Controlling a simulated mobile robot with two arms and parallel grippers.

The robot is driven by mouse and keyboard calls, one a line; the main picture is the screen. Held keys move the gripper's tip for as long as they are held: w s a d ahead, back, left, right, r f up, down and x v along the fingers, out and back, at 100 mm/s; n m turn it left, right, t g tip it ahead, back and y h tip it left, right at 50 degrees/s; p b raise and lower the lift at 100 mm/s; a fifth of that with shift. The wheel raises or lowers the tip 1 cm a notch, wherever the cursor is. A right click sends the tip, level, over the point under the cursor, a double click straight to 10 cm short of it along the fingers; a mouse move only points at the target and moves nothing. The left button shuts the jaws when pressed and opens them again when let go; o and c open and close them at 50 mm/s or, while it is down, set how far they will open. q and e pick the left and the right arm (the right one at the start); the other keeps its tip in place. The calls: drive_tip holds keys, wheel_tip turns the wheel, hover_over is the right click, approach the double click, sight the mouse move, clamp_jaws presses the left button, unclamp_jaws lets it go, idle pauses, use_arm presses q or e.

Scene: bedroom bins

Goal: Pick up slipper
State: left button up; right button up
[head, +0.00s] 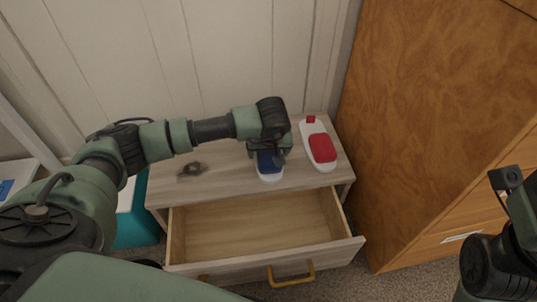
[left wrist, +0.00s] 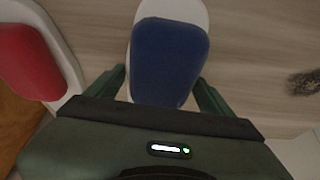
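A blue and white slipper (head: 268,170) lies on top of the wooden cabinet (head: 220,183). A red and white slipper (head: 320,147) lies to its right. My left gripper (head: 268,152) is over the blue slipper and hides part of it. The red slipper (left wrist: 30,62) is at the left of that view. My right arm shows at the right edge of the head view, and its fingertips cannot be made out.
The cabinet's drawer (head: 262,225) is pulled open and looks empty. A tall orange-brown wooden wardrobe (head: 430,110) stands close on the right. A white panelled wall (head: 180,50) is behind. A teal bin (head: 136,225) stands left of the cabinet, partly behind my left arm.

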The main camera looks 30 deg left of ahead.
use_arm(q)
drive_tip(key=c, duration=0.7)
drive_tip(key=shift+r, duration=0.15)
